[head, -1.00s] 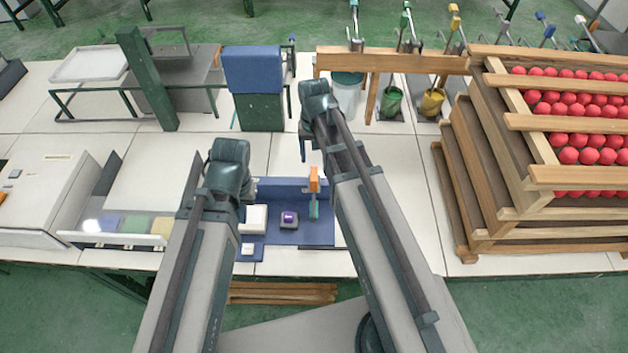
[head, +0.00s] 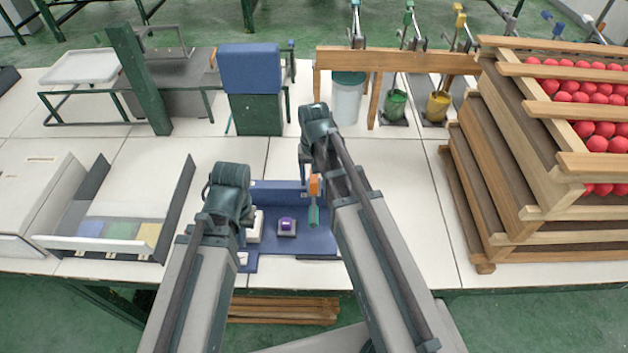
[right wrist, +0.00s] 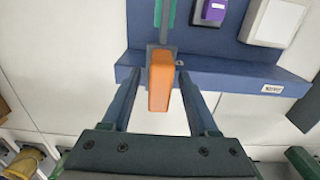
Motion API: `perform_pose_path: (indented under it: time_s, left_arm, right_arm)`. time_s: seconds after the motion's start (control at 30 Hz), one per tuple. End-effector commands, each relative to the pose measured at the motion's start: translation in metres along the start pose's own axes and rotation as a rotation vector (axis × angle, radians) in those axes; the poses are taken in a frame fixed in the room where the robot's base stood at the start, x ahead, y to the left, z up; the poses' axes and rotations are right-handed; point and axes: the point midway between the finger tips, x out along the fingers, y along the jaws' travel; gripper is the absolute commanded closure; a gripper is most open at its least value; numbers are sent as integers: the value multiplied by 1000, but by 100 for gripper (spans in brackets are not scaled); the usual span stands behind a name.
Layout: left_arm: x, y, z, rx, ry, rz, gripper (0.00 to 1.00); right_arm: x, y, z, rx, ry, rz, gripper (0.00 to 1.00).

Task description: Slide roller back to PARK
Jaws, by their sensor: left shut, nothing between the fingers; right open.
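The roller has an orange handle (head: 314,185) and a green lower part (head: 314,216). It stands at the right part of the blue station (head: 322,242). In the right wrist view, the orange handle (right wrist: 160,82) lies between the spread fingers of my right gripper (right wrist: 157,78), with a gap at each side. In the head view, my right arm partly hides this gripper. My left gripper (head: 240,225) is shut and empty by the station's left side, its fingers mostly hidden by my arm. A small label (right wrist: 271,88) on the station's edge is too small to read.
A purple button (head: 287,225) and a white block (head: 256,226) are on the station. A wooden stack with red balls (head: 470,170) stands at right. A tray with coloured pads (head: 175,205) lies at left.

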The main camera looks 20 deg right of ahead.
Motion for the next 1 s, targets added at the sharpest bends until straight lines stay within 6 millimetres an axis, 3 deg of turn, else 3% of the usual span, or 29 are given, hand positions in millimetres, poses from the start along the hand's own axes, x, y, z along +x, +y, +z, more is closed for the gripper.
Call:
perform_pose_path:
  time_s: [0.07, 0.4, 1.0]
  left_arm:
    - [0, 0, 0, 0, 0, 0, 100]
    - [0, 0, 0, 0, 0, 0, 100]
    - [0, 0, 0, 0, 0, 0, 100]
  right_arm:
    - [0, 0, 0, 0, 0, 0, 40]
    - [0, 0, 0, 0, 0, 0, 100]
    - [0, 0, 0, 0, 0, 0, 100]
